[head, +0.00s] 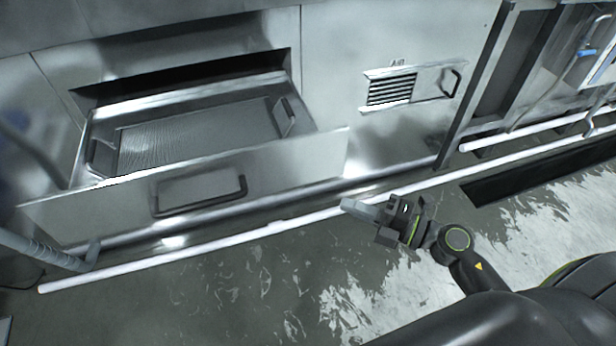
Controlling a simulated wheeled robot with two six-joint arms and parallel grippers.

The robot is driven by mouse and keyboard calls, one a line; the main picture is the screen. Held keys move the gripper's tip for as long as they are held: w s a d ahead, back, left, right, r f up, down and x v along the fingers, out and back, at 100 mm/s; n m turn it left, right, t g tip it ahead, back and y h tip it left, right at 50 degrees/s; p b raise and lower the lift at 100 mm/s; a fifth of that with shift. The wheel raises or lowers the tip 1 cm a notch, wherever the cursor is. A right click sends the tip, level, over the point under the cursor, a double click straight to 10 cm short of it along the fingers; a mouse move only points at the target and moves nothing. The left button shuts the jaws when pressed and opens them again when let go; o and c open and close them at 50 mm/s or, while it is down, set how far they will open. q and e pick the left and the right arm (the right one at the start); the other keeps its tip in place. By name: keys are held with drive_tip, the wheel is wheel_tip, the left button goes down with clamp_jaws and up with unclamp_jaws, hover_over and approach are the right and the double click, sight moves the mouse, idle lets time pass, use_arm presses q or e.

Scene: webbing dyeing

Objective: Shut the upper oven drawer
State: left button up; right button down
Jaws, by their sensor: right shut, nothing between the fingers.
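The oven drawer (305,150) is pulled out from the steel cabinet at the left, with a dark gap above it. Its front panel has a black bar handle (200,205). A metal tray (200,137) with a handle at each end lies inside. My right gripper (346,204) is shut and empty, just right of and below the right end of the drawer front, apart from the handle. My left gripper is not in view. No second drawer is clearly visible.
A vented panel (391,90) with a black handle is on the cabinet to the right. White pipes (200,248) run low along the cabinet base. A grey hose (40,250) is at the lower left. The wet floor (270,285) before the drawer is open.

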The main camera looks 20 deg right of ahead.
drive_tip(key=p, duration=0.1)
approach(289, 170)
drive_tip(key=a, duration=0.4)
drive_tip(key=w, duration=0.4)
drive_tip(key=shift+w+a, duration=0.1)
drive_tip(key=shift+w, duration=0.05)
drive_tip(key=shift+w, duration=0.1)
